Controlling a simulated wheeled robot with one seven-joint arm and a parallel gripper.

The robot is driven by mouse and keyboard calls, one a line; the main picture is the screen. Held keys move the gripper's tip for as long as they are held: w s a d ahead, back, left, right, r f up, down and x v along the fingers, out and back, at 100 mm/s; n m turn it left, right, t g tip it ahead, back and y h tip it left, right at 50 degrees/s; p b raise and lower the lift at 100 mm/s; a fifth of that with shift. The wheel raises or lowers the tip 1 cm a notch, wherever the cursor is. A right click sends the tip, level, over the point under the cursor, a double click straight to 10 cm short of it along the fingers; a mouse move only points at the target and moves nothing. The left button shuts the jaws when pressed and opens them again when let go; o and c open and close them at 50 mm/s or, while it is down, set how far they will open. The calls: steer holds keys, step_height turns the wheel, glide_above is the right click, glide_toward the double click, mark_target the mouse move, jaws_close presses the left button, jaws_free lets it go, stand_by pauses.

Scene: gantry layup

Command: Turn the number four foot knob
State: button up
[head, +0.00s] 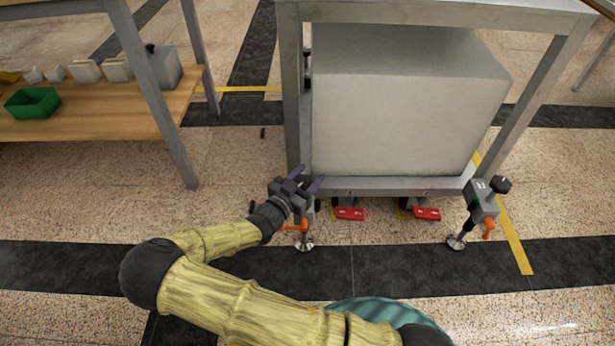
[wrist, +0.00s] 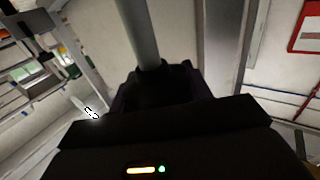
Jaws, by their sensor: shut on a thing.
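My gripper (head: 306,178), with purple fingertips, is at the top of the left front foot assembly of the metal frame, shut on what appears to be its foot knob. The knob itself is hidden by the fingers, and I cannot read a number on this foot. Below the gripper, the foot's orange lever (head: 294,227) and round metal pad (head: 305,244) show. The right front foot (head: 481,203) has a black knob (head: 501,184) on top, apart from my gripper. In the wrist view, a grey post rises behind the dark gripper body (wrist: 155,120).
A metal frame (head: 385,186) carries a large pale block (head: 400,110). Two red pedals (head: 350,213) (head: 427,214) sit low between the front feet. A wooden-shelved bench with a green bin (head: 32,103) stands at left. The floor between bench and frame is mostly clear.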

steer(key=shift+m+g+h, duration=0.4)
steer(key=shift+m+h, duration=0.1)
steer(key=m+g+h, duration=0.1)
steer(key=g, duration=0.1)
steer(key=m+g+h, duration=0.2)
steer(key=m+g+h+p, duration=0.1)
steer(key=shift+s+d+g, duration=0.25)
steer(key=shift+d+g, duration=0.05)
steer(key=shift+g, duration=0.1)
steer(key=m+g, duration=0.1)
steer(key=m+g+h, duration=0.1)
steer(key=g, duration=0.1)
steer(key=m+g, duration=0.1)
steer(key=shift+s+d+m+g+h, duration=0.1)
steer(key=shift+s+m+g+h, duration=0.2)
steer(key=shift+m+g+h, duration=0.1)
steer(key=shift+s+m+g, duration=0.2)
steer(key=shift+m+g, duration=0.8)
steer(key=shift+g, duration=0.7)
steer(key=o, duration=1)
steer(key=shift+b, duration=0.3)
